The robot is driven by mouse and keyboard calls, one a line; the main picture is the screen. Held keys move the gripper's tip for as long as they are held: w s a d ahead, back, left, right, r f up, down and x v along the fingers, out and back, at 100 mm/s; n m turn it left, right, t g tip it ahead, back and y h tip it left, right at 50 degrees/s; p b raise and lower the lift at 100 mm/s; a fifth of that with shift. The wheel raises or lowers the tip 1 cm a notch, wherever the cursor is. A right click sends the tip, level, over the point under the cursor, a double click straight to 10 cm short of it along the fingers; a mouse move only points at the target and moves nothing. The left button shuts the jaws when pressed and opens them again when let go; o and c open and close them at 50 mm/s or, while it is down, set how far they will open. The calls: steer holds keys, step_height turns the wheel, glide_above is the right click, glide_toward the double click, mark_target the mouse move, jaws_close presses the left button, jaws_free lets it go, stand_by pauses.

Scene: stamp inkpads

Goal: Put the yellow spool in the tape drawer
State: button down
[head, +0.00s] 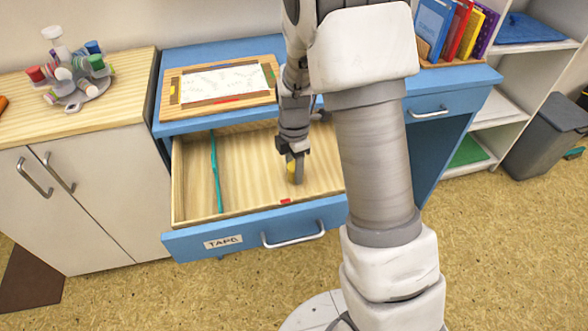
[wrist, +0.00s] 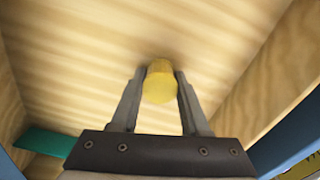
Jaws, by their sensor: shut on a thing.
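The tape drawer (head: 246,238) is pulled open from the blue desk, with a "TAPE" label on its front. My gripper (head: 294,166) reaches down inside the drawer, right of its middle. It is shut on the yellow spool (head: 291,172). In the wrist view the yellow spool (wrist: 160,82) sits between the two fingertips of my gripper (wrist: 161,88), over the bare wooden drawer bottom. I cannot tell whether the spool touches the bottom. My arm hides the right end of the drawer.
A teal strip (head: 215,172) runs front to back in the drawer's left part; it also shows in the wrist view (wrist: 46,143). A small red piece (head: 286,201) lies by the drawer's front wall. A framed board (head: 172,112) is on the desk above.

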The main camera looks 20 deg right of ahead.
steer(key=shift+f, duration=0.25)
steer(key=shift+c, duration=2)
jaws_free()
steer(key=shift+r, duration=0.1)
steer(key=s+r+m+t+p, duration=0.15)
steer(key=s+r+m, duration=0.3)
steer(key=r, duration=0.75)
steer(key=s+r+m+t+p, duration=0.1)
steer(key=s+r+m+p, duration=0.3)
steer(key=r, duration=0.8)
steer(key=s+r+m+t+b, duration=0.1)
steer(key=s+r+m+t, duration=0.2)
steer(key=s+m, duration=0.9)
steer(key=shift+r, duration=0.85)
